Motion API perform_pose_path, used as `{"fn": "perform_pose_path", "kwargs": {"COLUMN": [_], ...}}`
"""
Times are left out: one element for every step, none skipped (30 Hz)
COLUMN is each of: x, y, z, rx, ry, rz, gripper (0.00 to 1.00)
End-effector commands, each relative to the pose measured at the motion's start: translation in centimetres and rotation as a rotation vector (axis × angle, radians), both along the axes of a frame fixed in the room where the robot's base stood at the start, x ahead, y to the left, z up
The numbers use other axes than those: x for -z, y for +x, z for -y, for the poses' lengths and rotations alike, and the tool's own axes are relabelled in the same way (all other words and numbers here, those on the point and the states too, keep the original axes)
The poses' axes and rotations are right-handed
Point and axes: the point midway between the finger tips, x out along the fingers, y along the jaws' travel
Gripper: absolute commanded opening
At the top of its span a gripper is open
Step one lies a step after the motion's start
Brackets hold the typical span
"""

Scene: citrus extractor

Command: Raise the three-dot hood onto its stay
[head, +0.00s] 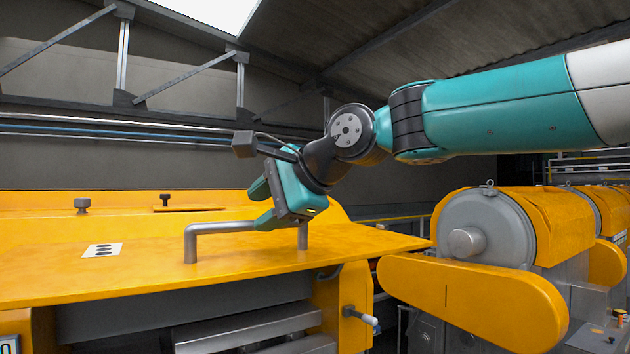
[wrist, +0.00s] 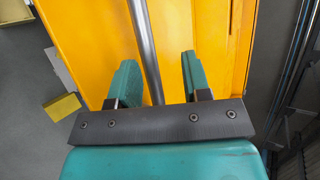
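The hood (head: 130,270) is a broad yellow panel lying nearly flat on the machine at the left of the head view. A white label (head: 102,250) with dark dots is on its top. A grey steel bar handle (head: 222,228) stands on the hood near its front. My gripper (head: 258,206) is at the handle's right part. In the wrist view the handle (wrist: 145,45) runs between the two green fingers of my open gripper (wrist: 158,72). The handle is closer to the left finger, with a clear gap to the right one. I cannot make out the stay.
A lever with a pale knob (head: 362,316) sticks out below the hood's right side. To the right are a grey drum housing (head: 485,228) and a rounded yellow guard (head: 470,300). Space above the hood looks free.

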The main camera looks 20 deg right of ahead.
Motion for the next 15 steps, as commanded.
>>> {"fn": "perform_pose_path", "kwargs": {"x": [-0.4,-0.8,-1.3,-1.7,-2.1,-2.6,-3.1,-3.5,-4.0,-4.4,-4.8,-5.3,-5.5,-5.8,-6.2], "y": [-0.7,-1.3,-2.0,-2.5,-3.0,-3.7,-4.1,-4.6,-5.3,-5.7,-6.1,-6.6,-7.0,-7.3,-7.6], "z": [0.9,1.3,2.0,2.4,2.9,3.5,4.0,4.4,4.9,5.4,5.7,6.2,6.5,6.8,7.1], "rx": [0.005,0.004,0.006,0.006,0.006,0.006,0.007,0.007,0.007,0.008,0.008,0.007,0.009,0.007,0.007], "ry": [0.003,0.001,0.0,0.002,0.001,-0.002,0.0,-0.001,-0.001,-0.003,-0.001,-0.001,-0.003,-0.003,-0.001], "rz": [0.009,0.009,0.008,0.009,0.007,0.008,0.007,0.005,0.006,0.005,0.004,0.004,0.003,0.003,0.001], "gripper": [0.44,0.44,0.44,0.44,0.44,0.44,0.44,0.44,0.44,0.44,0.44,0.44,0.44,0.44,0.44]}}
